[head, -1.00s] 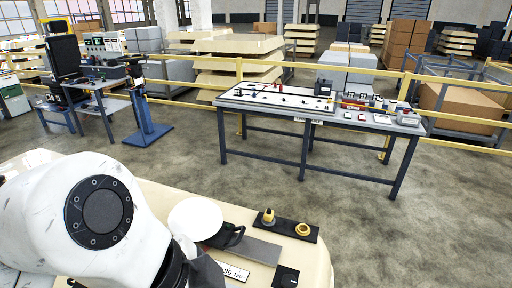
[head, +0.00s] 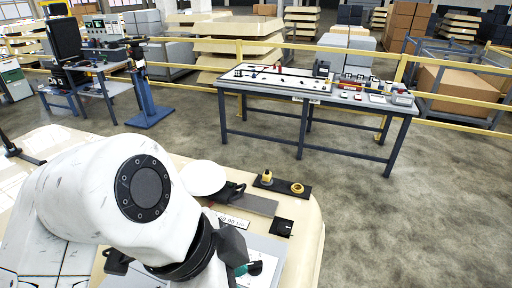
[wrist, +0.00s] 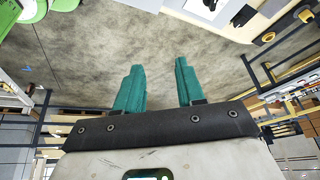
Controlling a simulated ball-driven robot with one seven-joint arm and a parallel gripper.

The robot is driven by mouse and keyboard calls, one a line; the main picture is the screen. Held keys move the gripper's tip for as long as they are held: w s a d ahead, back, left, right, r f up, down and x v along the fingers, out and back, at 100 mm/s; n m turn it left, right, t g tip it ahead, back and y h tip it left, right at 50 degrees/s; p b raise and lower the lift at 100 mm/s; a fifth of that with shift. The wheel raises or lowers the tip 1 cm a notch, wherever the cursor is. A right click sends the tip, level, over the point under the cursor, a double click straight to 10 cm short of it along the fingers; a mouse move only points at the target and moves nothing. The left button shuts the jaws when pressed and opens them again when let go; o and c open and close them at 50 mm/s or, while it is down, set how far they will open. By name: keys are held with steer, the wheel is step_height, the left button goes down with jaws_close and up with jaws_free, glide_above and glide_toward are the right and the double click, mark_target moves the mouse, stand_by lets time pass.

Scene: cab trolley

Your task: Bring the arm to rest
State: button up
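My white arm (head: 85,195) reaches across the lower left of the head view, bent over a cream trolley top (head: 311,215). Its dark wrist joint points down and right near the bottom edge. My gripper (wrist: 159,64) shows in the wrist view with two teal fingers apart and nothing between them; grey floor shows behind them. In the head view only a little teal of a finger shows near the bottom edge, and the rest is mostly hidden by the arm.
On the trolley top are a white disc (head: 203,178), a black strip with yellow parts (head: 282,186), a grey plate (head: 257,204) and a small black square (head: 282,227). A workbench (head: 310,98) stands beyond, before a yellow rail (head: 455,121). Floor between is clear.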

steer(key=w+d+f+n+t+b, duration=0.1)
steer(key=w+d+f, duration=0.2)
steer(key=d, duration=0.3)
steer(key=w+d+f+n+t+h+b, duration=0.1)
steer(key=w+d+f, duration=0.2)
steer(key=d, duration=0.3)
steer(key=w+d+f+n+t+b, duration=0.1)
steer(key=w+d+f, duration=0.2)
steer(key=d, duration=0.3)
steer(key=s+d+f+n+b, duration=0.1)
steer(key=d+f+n+b, duration=0.3)
steer(key=d+f, duration=0.75)
steer(key=s+d+f+n+g+y+b, duration=0.15)
steer(key=s+d+f+n, duration=0.35)
steer(key=s+f, duration=0.7)
steer(key=s+a+f+n+g+y, duration=0.2)
steer(key=s+a+f+n+y, duration=0.1)
steer(key=s+f, duration=0.6)
steer(key=shift+s+a+f+y+b, duration=0.15)
steer(key=shift+s+a+y+b, duration=0.25)
steer(key=shift+s+a, duration=0.5)
steer(key=shift+d, duration=0.2)
stand_by(0.8)
